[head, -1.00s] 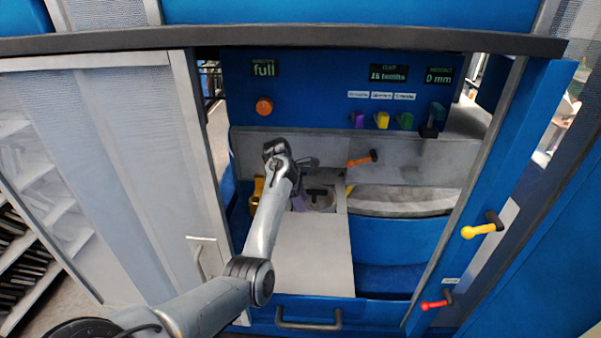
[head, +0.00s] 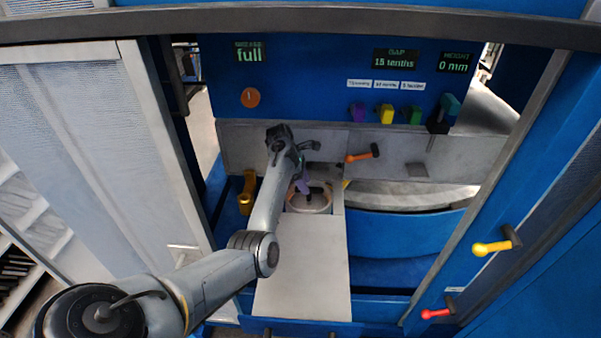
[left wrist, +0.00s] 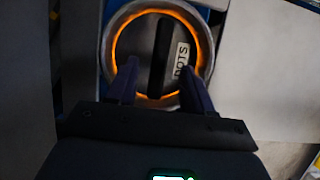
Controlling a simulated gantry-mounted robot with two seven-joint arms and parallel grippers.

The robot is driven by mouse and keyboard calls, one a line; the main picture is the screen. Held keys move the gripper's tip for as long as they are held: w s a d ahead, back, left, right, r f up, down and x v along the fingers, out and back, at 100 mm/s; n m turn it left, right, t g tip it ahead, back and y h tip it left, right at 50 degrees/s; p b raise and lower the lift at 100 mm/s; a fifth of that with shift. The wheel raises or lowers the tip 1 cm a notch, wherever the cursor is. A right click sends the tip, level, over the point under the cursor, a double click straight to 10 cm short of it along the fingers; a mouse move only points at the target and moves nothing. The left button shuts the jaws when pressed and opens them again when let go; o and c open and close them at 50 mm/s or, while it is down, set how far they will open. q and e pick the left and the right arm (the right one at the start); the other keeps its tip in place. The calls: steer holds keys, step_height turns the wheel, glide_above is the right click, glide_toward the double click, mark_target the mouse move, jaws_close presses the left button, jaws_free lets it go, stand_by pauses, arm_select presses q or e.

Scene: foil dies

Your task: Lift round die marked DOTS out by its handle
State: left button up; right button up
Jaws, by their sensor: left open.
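The round die (left wrist: 202,48) marked DOTS is a metal ring with a glowing orange inner edge and a dark bar handle (left wrist: 160,55) across it. It sits in a recess at the far end of the pale slide plate, and it also shows in the head view (head: 312,205), partly hidden by my arm. My left gripper (left wrist: 158,72) is open, its two purple fingers on either side of the lower part of the handle in the wrist view. I cannot tell whether they touch it or how high they are. My right gripper is not in view.
The pale slide plate (head: 302,262) runs toward me from the die. Yellow (head: 492,247) and red (head: 437,313) levers stand on the right post.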

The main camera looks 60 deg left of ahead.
mark_target(311, 194)
arm_select(q)
steer(key=x, duration=0.4)
steer(key=shift+w+d+f+p, duration=0.15)
steer(key=shift+w+f+p, duration=0.05)
steer(key=shift+f+p, duration=0.15)
steer(key=shift+x, duration=0.8)
steer(key=shift+c, duration=0.3)
jaws_close()
steer(key=shift+r, duration=0.15)
